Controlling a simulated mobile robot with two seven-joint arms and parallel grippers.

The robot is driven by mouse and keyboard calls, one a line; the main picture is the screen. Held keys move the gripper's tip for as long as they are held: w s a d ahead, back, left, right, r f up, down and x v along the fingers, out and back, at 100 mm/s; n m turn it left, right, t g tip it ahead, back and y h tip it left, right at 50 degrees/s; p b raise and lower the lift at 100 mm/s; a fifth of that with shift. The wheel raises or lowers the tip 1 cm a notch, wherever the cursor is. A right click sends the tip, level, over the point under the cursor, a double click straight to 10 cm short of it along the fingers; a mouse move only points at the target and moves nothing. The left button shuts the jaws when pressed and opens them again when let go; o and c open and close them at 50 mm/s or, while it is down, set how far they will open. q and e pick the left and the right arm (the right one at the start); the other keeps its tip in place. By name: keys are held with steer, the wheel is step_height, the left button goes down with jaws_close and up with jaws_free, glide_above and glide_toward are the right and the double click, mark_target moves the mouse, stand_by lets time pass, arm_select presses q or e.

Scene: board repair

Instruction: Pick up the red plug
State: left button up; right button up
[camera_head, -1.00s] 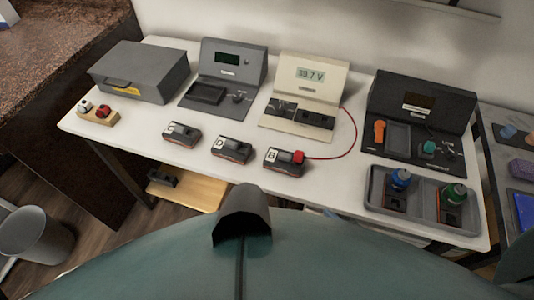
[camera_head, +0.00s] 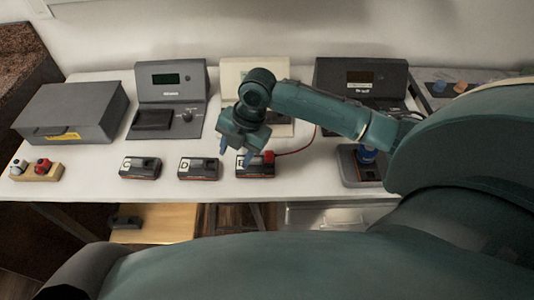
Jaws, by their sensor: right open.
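The red plug (camera_head: 268,156) sits at the right end of the dark block marked B (camera_head: 257,171), with a red wire (camera_head: 301,150) running from it to the cream meter (camera_head: 254,76). My right gripper (camera_head: 237,152) is above and a little left of the plug, pointing down over block B's far edge. Its blue fingers are apart and nothing shows between them. Whether a finger touches the block cannot be told. My right wrist hides much of the cream meter. My left gripper is not in view.
Two similar dark blocks, one (camera_head: 140,168) and one marked D (camera_head: 199,168), stand to the left. A grey box (camera_head: 70,112), a grey device (camera_head: 172,98) and a black device (camera_head: 361,82) line the back. A grey tray (camera_head: 347,166) is at right, partly hidden by my arm.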

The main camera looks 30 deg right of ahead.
steer(key=d+r+n+g+h, duration=0.25)
steer(key=d+r+n, duration=0.25)
steer(key=d+r, duration=0.4)
steer(key=f, duration=0.4)
steer(key=s+f, duration=0.1)
steer(key=f, duration=0.7)
steer(key=shift+s+a+f, duration=0.2)
steer(key=shift+s+a, duration=0.05)
steer(key=shift+a, duration=0.05)
jaws_close()
